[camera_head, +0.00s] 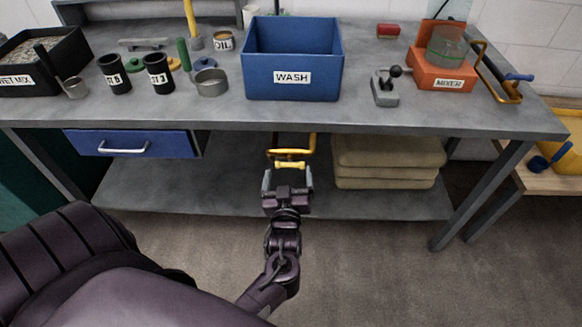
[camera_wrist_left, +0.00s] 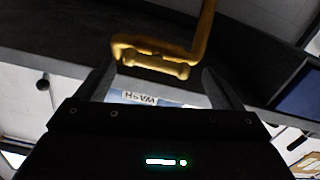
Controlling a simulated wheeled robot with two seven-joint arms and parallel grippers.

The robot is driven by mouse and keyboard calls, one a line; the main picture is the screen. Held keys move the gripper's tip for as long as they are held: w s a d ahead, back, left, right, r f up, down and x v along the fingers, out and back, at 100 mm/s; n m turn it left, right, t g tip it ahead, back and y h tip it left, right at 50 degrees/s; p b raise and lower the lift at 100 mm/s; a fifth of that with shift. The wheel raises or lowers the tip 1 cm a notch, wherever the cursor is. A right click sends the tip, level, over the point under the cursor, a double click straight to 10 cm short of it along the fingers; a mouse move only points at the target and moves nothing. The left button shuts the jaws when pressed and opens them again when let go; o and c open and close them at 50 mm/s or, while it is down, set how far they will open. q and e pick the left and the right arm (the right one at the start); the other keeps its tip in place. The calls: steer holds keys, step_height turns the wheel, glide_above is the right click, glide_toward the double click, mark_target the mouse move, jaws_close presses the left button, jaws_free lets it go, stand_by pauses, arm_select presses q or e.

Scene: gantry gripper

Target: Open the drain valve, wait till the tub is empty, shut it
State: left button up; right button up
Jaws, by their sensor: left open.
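The blue tub (camera_head: 292,84) labelled WASH stands on the workbench near its front edge; its inside floor is hidden, so I cannot tell the water level. Below it, under the bench edge, hangs a yellow drain pipe (camera_head: 312,143) with a yellow valve handle (camera_head: 290,165). In the left wrist view the handle (camera_wrist_left: 152,63) lies across the pipe's end, just beyond the fingertips. My left gripper (camera_head: 288,180) is open and empty, fingers pointing at the handle, apart from it. My right gripper is not in view.
The grey workbench (camera_head: 220,114) carries black cups, an oil tin and a metal cup left of the tub, and a lever box (camera_head: 385,90) and orange mixer (camera_head: 440,75) right. Folded sacks (camera_head: 388,160) lie on the lower shelf. A blue drawer (camera_head: 130,144) is at left.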

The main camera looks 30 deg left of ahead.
mark_target(290, 167)
arm_select(q)
steer(key=x, duration=0.2)
steer(key=shift+w, duration=0.35)
steer(key=shift+w+a, duration=0.15)
steer(key=shift+w, duration=0.15)
steer(key=shift+w+a, duration=0.2)
steer(key=shift+w, duration=0.05)
steer(key=c, duration=0.7)
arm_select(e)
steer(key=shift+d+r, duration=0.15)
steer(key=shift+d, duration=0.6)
